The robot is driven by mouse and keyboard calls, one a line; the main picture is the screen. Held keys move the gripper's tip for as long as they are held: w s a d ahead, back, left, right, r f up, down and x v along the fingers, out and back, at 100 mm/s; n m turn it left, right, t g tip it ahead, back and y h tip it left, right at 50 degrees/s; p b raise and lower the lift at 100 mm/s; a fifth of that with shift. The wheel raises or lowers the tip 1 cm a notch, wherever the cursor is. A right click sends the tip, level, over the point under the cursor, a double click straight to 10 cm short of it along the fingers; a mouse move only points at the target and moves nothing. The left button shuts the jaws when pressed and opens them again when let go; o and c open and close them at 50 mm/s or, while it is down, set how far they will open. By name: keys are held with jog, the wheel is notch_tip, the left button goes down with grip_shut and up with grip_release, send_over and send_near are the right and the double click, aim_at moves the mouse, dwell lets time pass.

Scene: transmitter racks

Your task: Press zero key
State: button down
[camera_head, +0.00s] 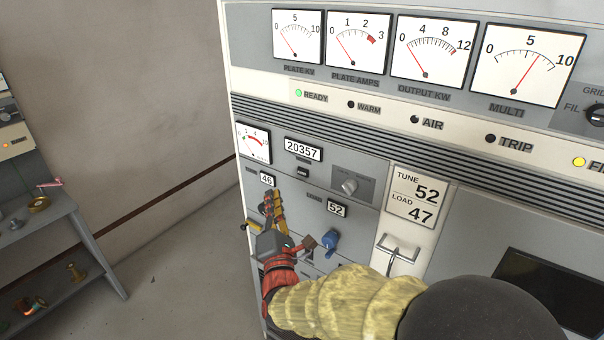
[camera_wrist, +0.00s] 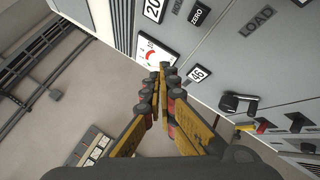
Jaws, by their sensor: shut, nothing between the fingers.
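The zero key is a small black key (camera_head: 302,172) just below the white 20357 counter (camera_head: 303,149) on the grey rack panel. In the wrist view the black key marked ZERO (camera_wrist: 199,14) is near the top edge, beside the partly cut-off counter (camera_wrist: 153,9). My gripper (camera_head: 273,197) is at the panel's left side, below and left of the key, fingers pointing up. In the wrist view my gripper (camera_wrist: 161,70) has its fingertips together with nothing between them, apart from the key. Its fingertips appear close to the small 46 counter (camera_head: 267,180).
A grey knob (camera_head: 349,186) is right of the key. A blue handle (camera_head: 330,240) and a metal handle (camera_head: 399,249) stick out below. A small meter (camera_head: 255,142) is at upper left. A shelf (camera_head: 45,225) stands at far left, with open floor between.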

aim_at(303, 172)
jog(key=shift+w, duration=0.1)
jog(key=w+d, duration=0.5)
jog(key=w, duration=0.1)
jog(key=shift+w+d+b, duration=0.2)
jog(key=shift+w+b, duration=0.2)
jog(key=shift+b, duration=0.05)
jog(key=shift+w, duration=0.1)
dwell(1.3)
jog(key=shift+w+d+b, duration=0.25)
jog(key=shift+b, duration=0.05)
jog(key=shift+w+d, duration=0.25)
jog(key=shift+w, duration=0.05)
dwell(0.9)
jog(key=shift+s+a+b, duration=0.1)
jog(key=shift+b, duration=0.2)
jog(key=shift+s+a, duration=0.4)
jog(key=shift+s, duration=0.2)
